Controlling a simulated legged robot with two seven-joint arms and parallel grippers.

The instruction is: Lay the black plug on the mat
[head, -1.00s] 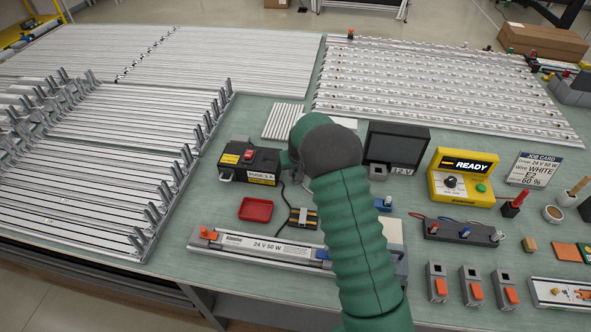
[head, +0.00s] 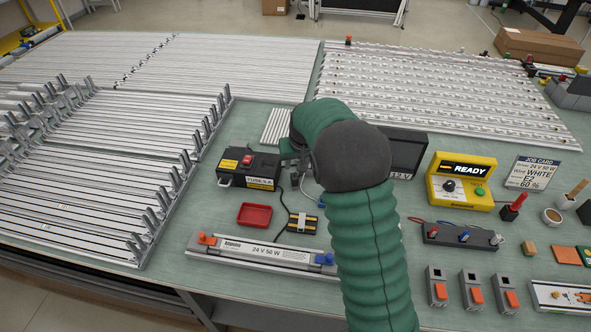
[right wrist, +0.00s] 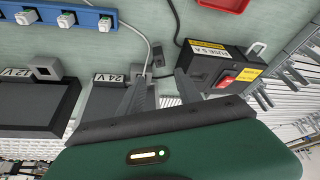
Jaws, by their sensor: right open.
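My right gripper (head: 296,168) is low over the bench beside the black fuse box; its green sleeve hides much of what lies behind it. In the right wrist view its two dark fingers (right wrist: 160,76) are apart, with a grey socket on the 24 V box (right wrist: 106,97) near their tips. A pale cable (right wrist: 121,24) runs down to that socket, but I cannot clearly make out the black plug at its end. A white ribbed mat (head: 276,126) lies behind the gripper; part of it is hidden. My left gripper is not in view.
The black fuse box (head: 248,168) with a red switch stands close left of the gripper. The 12 V box (head: 408,150) is to the right. A red tray (head: 254,214) and a 24 V driver (head: 262,251) lie in front. Bare bench shows around the tray.

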